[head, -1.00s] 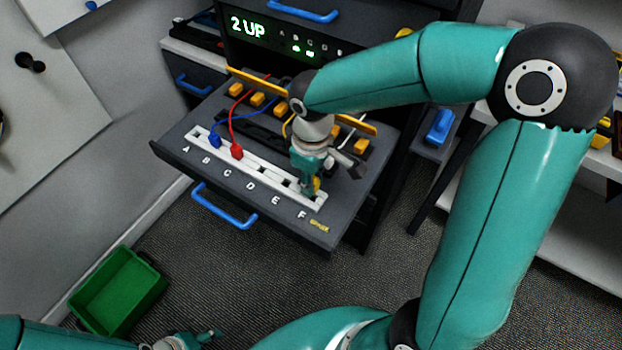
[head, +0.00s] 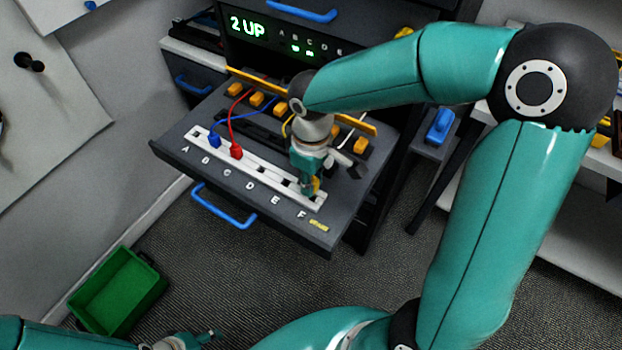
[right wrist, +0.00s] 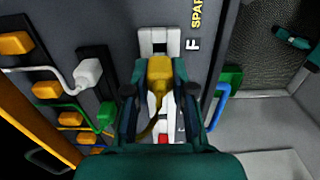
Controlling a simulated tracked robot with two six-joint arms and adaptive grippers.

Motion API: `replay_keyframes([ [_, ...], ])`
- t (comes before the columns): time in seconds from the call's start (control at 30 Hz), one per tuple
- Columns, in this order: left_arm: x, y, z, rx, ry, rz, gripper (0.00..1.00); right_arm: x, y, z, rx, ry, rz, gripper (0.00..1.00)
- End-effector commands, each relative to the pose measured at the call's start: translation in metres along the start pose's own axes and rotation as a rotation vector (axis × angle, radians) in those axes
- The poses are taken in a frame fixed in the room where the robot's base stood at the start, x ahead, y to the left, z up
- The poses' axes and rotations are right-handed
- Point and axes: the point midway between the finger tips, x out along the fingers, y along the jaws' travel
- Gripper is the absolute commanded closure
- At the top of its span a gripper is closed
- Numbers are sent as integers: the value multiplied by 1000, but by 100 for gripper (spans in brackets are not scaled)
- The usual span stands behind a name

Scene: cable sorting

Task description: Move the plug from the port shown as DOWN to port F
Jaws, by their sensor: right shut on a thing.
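The white port strip (head: 262,170) lies on the grey drawer top with letters A to F along it. A blue plug (head: 214,140) stands at B and a red plug (head: 236,151) at C. My right gripper (head: 308,190) is shut on a yellow plug (right wrist: 159,75), low over the strip's F end. In the right wrist view, port F (right wrist: 153,40) shows just beyond the plug, beside its letter. I cannot tell whether the plug touches the strip. My left gripper (head: 205,337) is at the bottom edge, away from the drawer; its jaws are unclear.
A display (head: 248,26) reads "2 UP" with two green lights lit. A white plug (right wrist: 88,72) and a green plug (right wrist: 106,117) with cables sit beside the strip. Orange blocks (head: 257,99) line the drawer's back. A green bin (head: 118,290) stands on the floor.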

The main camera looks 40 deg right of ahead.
Motion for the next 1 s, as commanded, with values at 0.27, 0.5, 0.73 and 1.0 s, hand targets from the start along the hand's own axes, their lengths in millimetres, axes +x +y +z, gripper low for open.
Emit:
replay_keyframes([
  [0.27, 2, -1, 0, 0, 0, 0, 46, 3, 0, 0, 0, 0, 0, 100],
  [0.5, 7, -2, 0, 0, 0, 0, 46, 8, 0, 0, 0, 0, 0, 100],
  [0.73, 8, -3, 0, 0, 0, 0, 46, 10, 0, 0, 0, 0, 0, 100],
  [1.0, 8, -3, 0, 0, 0, 0, 46, 10, 0, 0, 0, 0, 0, 100],
])
